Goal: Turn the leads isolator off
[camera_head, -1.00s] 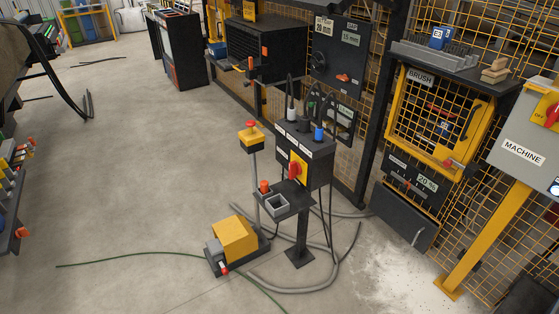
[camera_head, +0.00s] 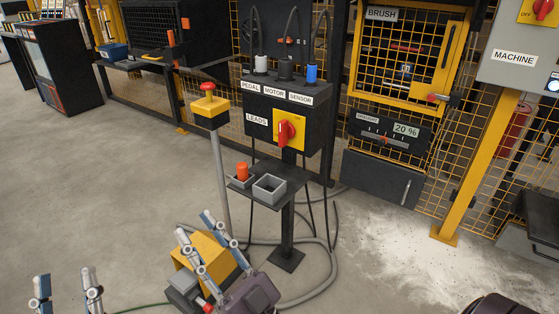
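The leads isolator (camera_head: 286,132) is a red rotary handle on a yellow plate, on the front of a dark box beside a white LEADS label (camera_head: 257,119). Its handle looks roughly upright; the plate's markings are too small to read. My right gripper (camera_head: 194,223) is open and empty, low in front of the yellow pedal unit, below and left of the isolator. My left gripper (camera_head: 65,274) is open and empty at the bottom left, far from the isolator. Neither touches the box.
Above the isolator, PEDAL, MOTOR and SENSOR plugs sit on the box (camera_head: 317,101). A red-topped emergency stop post (camera_head: 208,106) stands to its left. Below is a shelf with grey cups (camera_head: 268,188). Cables lie around the stand. A MACHINE panel (camera_head: 513,58) is at right.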

